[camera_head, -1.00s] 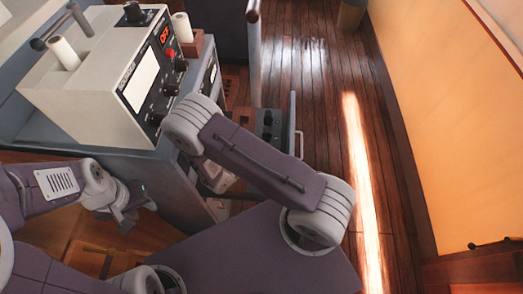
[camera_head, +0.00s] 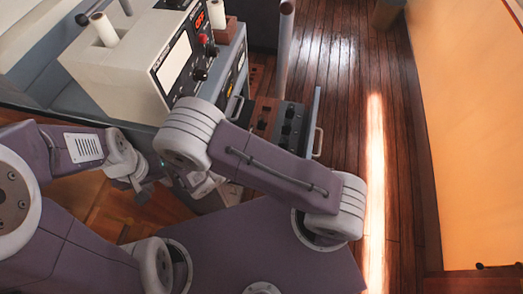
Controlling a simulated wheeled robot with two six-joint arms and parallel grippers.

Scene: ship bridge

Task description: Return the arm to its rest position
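My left arm comes in from the left, and its gripper (camera_head: 147,183) hangs low in front of the console, pointing down and to the right. Its fingers are small and partly overlapped, so I cannot tell how far apart they are. My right arm is folded across the middle, with its elbow at the lower right and its forearm reaching up and left. The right wrist and gripper (camera_head: 205,186) are mostly hidden behind the arm's own pale joint. I see no object in either gripper.
A cream instrument box (camera_head: 113,72) with a red display stands on the grey console (camera_head: 222,90). An open drawer (camera_head: 283,125) with dark knobs juts out at the console's right. The wooden floor (camera_head: 335,75) beyond is clear, bounded by an orange wall panel (camera_head: 470,120).

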